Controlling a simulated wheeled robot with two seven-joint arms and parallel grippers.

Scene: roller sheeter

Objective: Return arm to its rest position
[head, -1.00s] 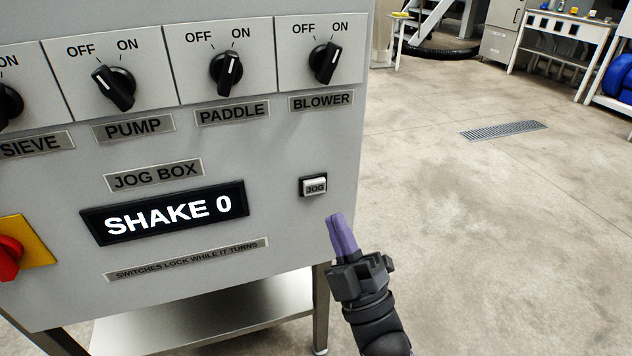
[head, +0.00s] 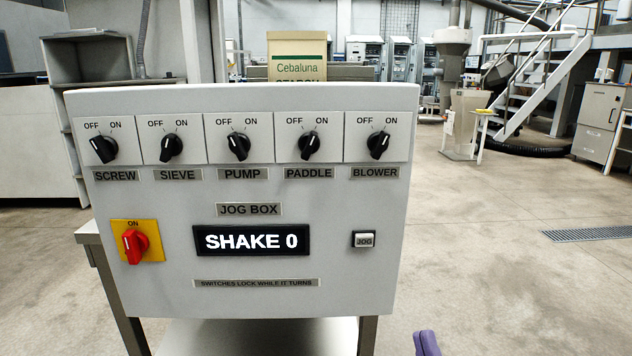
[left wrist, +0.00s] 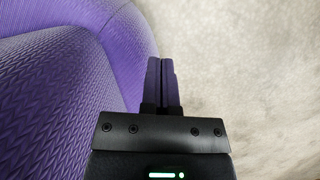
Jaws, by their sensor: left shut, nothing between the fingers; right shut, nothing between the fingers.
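My right gripper (head: 427,343) shows only as purple fingertips at the bottom edge of the head view, shut and empty. It is below and to the right of the grey jog box (head: 350,285), apart from it. My left gripper (left wrist: 161,75) shows in the left wrist view, its dark purple fingers shut together with nothing between them. It points over bare floor beside a purple textured surface that seems to be my own body. The left gripper is not in the head view. The jog button (head: 363,240) is uncovered, and the display (head: 251,241) reads SHAKE 0.
The box carries several black knobs (head: 238,147) and a red switch (head: 134,246) on a yellow plate, and stands on a metal table (head: 90,233). Open floor (head: 480,260) lies to the right, with a drain grate (head: 590,235). Stairs (head: 535,85) stand behind.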

